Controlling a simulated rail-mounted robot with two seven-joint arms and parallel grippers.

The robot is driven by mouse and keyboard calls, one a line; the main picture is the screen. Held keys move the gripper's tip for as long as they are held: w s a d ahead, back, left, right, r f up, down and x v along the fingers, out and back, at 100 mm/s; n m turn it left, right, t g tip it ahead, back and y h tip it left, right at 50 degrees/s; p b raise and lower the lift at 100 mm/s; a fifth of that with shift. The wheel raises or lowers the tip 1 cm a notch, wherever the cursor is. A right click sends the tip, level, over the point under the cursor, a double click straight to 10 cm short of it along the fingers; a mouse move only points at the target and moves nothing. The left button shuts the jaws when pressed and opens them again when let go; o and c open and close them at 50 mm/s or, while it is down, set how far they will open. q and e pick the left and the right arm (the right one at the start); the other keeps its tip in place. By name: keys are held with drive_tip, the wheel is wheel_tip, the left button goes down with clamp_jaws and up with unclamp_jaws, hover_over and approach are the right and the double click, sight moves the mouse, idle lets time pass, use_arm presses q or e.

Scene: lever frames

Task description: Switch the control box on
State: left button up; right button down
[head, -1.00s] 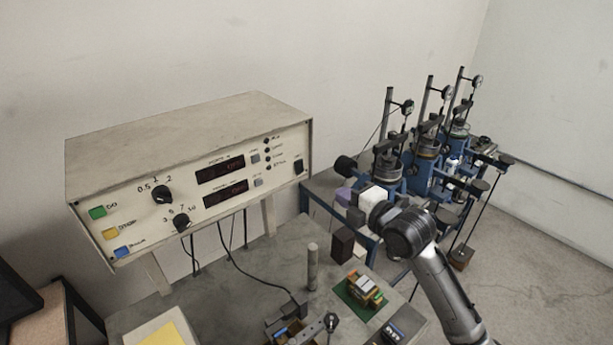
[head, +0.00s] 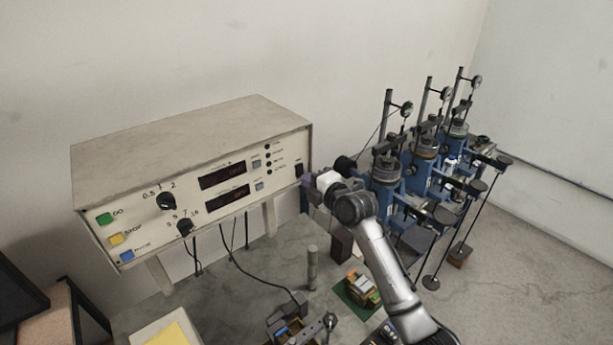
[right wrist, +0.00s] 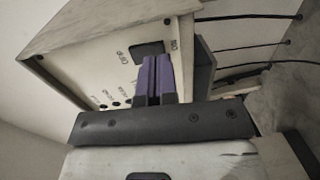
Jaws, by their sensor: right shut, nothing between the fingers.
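The control box (head: 130,210) is a beige case on legs, with its front panel facing me in the head view. A black rocker switch (head: 299,170) sits at the panel's right edge. In the right wrist view the switch (right wrist: 148,48) shows just beyond my purple fingertips. My right gripper (head: 307,181) is shut and empty, with its fingertips close to the panel's right end by the switch. In the right wrist view the shut fingers (right wrist: 158,72) point at the panel; I cannot tell if they touch it. The two displays (head: 222,174) look dark red. My left gripper is not in view.
Blue lever frames (head: 420,175) with weights and dial gauges stand at the right. Dials and coloured buttons are on the panel's left.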

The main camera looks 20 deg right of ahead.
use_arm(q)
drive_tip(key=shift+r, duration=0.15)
use_arm(e)
drive_tip(key=shift+w+a+f, duration=0.1)
drive_tip(key=shift+w+a, duration=0.1)
drive_tip(key=shift+w, duration=0.45)
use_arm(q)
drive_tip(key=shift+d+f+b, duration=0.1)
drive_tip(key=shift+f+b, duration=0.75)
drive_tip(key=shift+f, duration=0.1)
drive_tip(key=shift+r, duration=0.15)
use_arm(e)
drive_tip(key=shift+w, duration=0.15)
